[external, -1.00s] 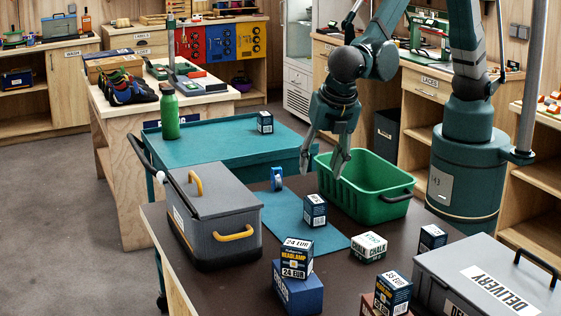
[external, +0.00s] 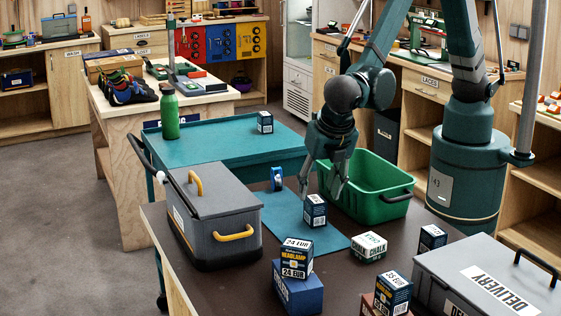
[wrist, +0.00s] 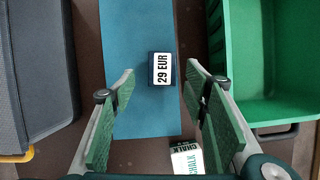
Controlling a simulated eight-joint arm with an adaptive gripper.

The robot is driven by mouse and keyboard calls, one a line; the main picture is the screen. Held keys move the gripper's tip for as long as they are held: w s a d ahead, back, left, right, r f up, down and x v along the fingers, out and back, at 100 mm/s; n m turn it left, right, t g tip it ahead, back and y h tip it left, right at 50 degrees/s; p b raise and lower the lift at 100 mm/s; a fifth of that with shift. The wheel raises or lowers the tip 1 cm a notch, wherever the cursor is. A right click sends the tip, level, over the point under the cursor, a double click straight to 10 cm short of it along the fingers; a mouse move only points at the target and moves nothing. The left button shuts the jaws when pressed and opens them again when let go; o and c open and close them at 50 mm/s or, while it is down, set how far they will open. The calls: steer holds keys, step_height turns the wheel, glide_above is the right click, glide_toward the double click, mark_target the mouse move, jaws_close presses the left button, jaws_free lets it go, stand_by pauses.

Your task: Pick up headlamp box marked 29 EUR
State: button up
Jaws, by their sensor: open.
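The headlamp box marked 29 EUR (wrist: 161,69) lies on the blue mat in the wrist view, its label facing up at me. In the external view a small dark blue and white box (external: 315,211) stands on the mat at the same place; its print is too small to read there. My gripper (external: 338,194) is open above and just behind this box. In the wrist view my open gripper (wrist: 162,78) has one green-padded finger left of the box and one right of it, with nothing held between them.
A green crate (external: 395,207) stands close on the right. A grey toolbox (external: 215,215) is on the left. A chalk box (external: 369,247), a box marked 24 EUR (external: 296,258) and a grey delivery case (external: 490,275) are nearer the front. The blue mat (external: 280,213) has bare room.

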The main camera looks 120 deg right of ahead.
mark_target(317, 200)
steer(key=shift+x, duration=0.85)
steer(key=shift+b+x, duration=0.55)
steer(key=shift+x, duration=2.1)
steer(key=shift+s, duration=0.2)
steer(key=c, duration=1)
